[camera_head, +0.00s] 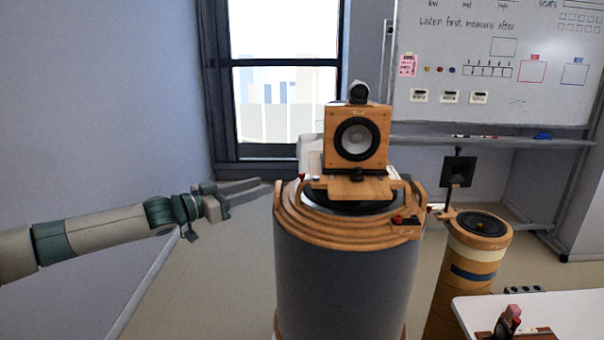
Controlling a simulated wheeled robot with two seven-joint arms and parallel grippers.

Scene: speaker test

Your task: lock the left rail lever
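A wooden speaker box (356,139) with a round driver sits on a stepped wooden top (340,232) over a wide grey drum. At the top's left side, a small red-tipped part (302,176) looks like the left rail lever; it is too small to tell its position. A curved wooden rail (278,190) stands close by it. My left gripper (262,187) is left of the drum, pointing right at about the rail's height. Its two fingers look apart, with nothing between them. It seems close to the left rail; contact cannot be told. My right gripper is not in view.
A shorter wooden cylinder (478,250) stands to the right. A white table (565,310) is at the lower right. A whiteboard (500,60) stands behind. Floor at the left is clear.

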